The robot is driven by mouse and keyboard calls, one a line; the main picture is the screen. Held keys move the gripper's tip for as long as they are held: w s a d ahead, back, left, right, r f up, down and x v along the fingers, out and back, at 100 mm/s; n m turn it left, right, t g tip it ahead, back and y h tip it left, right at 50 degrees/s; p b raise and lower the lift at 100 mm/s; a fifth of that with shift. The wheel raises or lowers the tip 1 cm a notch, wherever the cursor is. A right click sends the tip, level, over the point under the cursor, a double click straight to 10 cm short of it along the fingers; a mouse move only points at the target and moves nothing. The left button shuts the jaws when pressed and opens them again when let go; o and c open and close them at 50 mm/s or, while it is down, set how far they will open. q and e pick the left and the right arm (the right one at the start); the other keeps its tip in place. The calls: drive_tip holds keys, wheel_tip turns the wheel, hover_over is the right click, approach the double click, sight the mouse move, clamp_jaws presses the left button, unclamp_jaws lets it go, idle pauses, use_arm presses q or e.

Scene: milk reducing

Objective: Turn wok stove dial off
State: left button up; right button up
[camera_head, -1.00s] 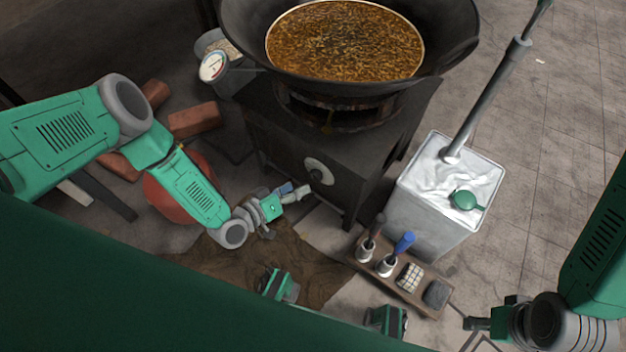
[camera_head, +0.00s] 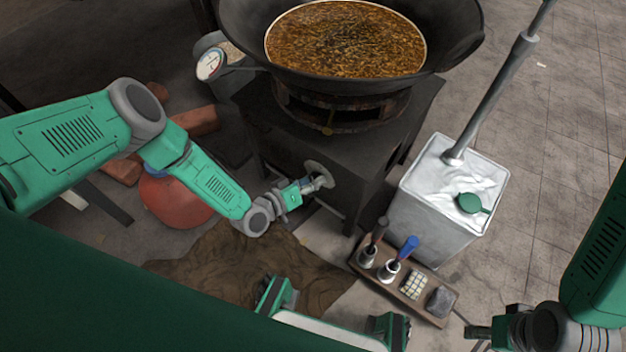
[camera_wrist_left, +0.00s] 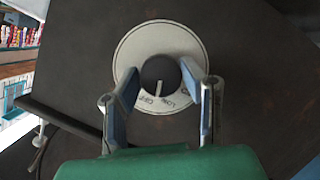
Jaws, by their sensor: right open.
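The wok stove (camera_head: 285,130) is a dark box under the wok. Its dial has a pale round plate (camera_head: 316,167) on the front face. In the left wrist view the dial's dark knob (camera_wrist_left: 160,76) has a white pointer line directed down, between printed words near the plate's lower edge. My left gripper (camera_head: 322,182) is at the dial. In the left wrist view its two blue-padded fingers (camera_wrist_left: 159,88) are open, one on each side of the knob; contact is not clear. My right gripper (camera_head: 473,329) is open and empty, low at the right, away from the stove.
A large wok (camera_head: 452,50) with brown contents sits on the stove. A white square container (camera_head: 432,205) with a green-lidded top stands right of it. A wooden rack (camera_head: 372,274) with small tools lies in front. Bricks (camera_head: 197,121) and a red round object (camera_head: 176,201) lie left.

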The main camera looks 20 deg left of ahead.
use_arm(q)
drive_tip(key=m+y+p, duration=0.1)
drive_tip(key=m+p, duration=0.1)
drive_tip(key=shift+m, duration=0.3)
drive_tip(key=o, duration=1.1)
drive_tip(key=shift+o, duration=0.2)
drive_tip(key=shift+s, duration=0.1)
drive_tip(key=v, duration=1.2)
drive_tip(key=shift+d, duration=0.3)
